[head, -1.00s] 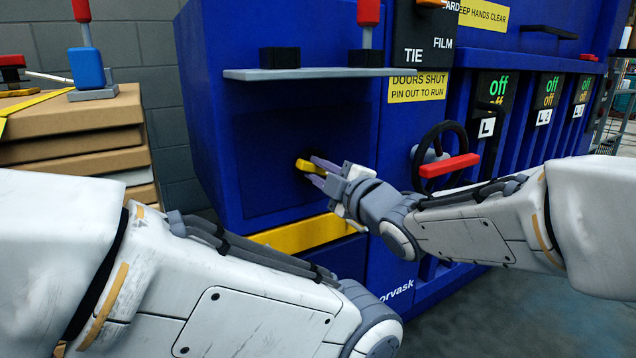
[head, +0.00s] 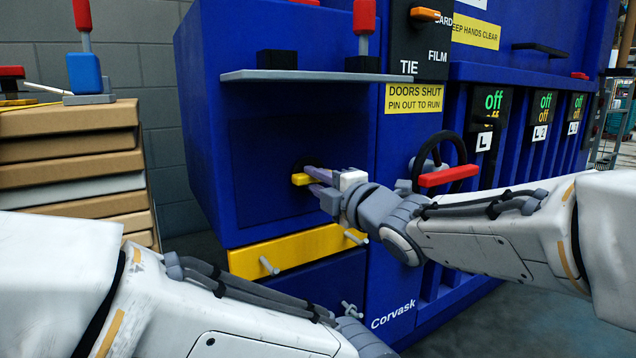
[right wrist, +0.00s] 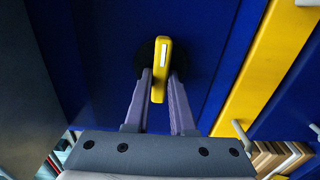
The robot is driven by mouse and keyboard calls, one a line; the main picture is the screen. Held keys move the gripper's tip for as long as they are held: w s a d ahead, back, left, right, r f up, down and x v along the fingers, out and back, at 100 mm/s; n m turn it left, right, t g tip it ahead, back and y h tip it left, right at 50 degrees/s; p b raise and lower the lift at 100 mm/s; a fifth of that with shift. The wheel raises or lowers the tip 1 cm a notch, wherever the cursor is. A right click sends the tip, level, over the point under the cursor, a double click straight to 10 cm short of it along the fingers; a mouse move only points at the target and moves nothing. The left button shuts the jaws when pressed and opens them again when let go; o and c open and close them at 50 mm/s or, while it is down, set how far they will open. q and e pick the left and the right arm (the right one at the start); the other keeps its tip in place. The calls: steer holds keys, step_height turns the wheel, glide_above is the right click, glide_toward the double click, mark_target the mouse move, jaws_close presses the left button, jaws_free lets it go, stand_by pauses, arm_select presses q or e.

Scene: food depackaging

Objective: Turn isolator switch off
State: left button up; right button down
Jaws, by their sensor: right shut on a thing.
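The isolator switch is a yellow handle (head: 302,180) on a dark round base, set in the blue front panel of the machine (head: 225,130). In the right wrist view the handle (right wrist: 160,68) carries a white stripe and stands between the two purple fingers. My right gripper (head: 313,180) is shut on the handle's near end; the same gripper (right wrist: 161,88) fills the lower middle of the right wrist view. My left gripper is out of the picture; only my left arm shows at the lower left of the head view.
A grey shelf (head: 300,76) juts out above the handle. A yellow drawer front (head: 290,250) with pegs lies below it. A black handwheel with a red grip (head: 448,176) is to the right. Stacked cardboard boxes (head: 70,160) stand at the left.

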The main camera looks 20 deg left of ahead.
steer(key=shift+w, duration=0.1)
steer(key=c, duration=0.8)
jaws_free()
steer(key=shift+o, duration=0.2)
steer(key=shift+d, duration=0.1)
steer(key=p+v, duration=0.3)
steer(key=v, duration=0.7)
steer(key=shift+d, duration=0.1)
